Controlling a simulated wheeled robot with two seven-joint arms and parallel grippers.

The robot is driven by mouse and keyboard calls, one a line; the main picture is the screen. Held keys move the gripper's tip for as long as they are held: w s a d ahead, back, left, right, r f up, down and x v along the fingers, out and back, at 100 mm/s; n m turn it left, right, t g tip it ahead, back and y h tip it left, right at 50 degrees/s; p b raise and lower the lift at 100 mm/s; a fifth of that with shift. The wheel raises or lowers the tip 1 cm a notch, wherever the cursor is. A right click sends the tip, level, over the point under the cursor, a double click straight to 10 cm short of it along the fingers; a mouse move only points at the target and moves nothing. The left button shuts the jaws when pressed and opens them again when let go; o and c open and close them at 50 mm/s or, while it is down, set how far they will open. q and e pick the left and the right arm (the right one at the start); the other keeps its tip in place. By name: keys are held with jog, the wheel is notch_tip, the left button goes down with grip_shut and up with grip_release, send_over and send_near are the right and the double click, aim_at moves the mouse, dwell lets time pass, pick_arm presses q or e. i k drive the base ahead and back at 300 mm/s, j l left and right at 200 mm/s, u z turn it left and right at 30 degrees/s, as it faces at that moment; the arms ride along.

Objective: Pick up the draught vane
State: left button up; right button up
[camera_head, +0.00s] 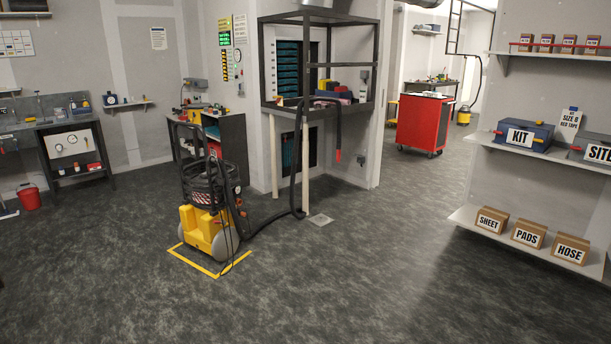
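I cannot make out a draught vane for certain in the head view; the small items on the benches are too small to tell apart. The extraction bench (318,113) is a dark open frame at the centre back. Blue, red and yellow items (335,91) lie on its top, and a dark hose (300,160) hangs from it. The left workbench (71,124) carries several small tools and a white gauge panel (70,144). Neither of my grippers is in view.
A yellow wheeled extractor (205,222) stands inside a yellow floor marking (197,267), its hose running to the bench. A red cabinet (421,124) stands at the back right. The front floor is clear.

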aim_at(274, 97)
jog(key=i, duration=5.05)
jog(key=i+z, duration=0.1)
jog(key=i, duration=0.95)
jog(key=i+j+z, duration=0.1)
jog(key=i, duration=0.95)
jog(key=j, duration=0.15)
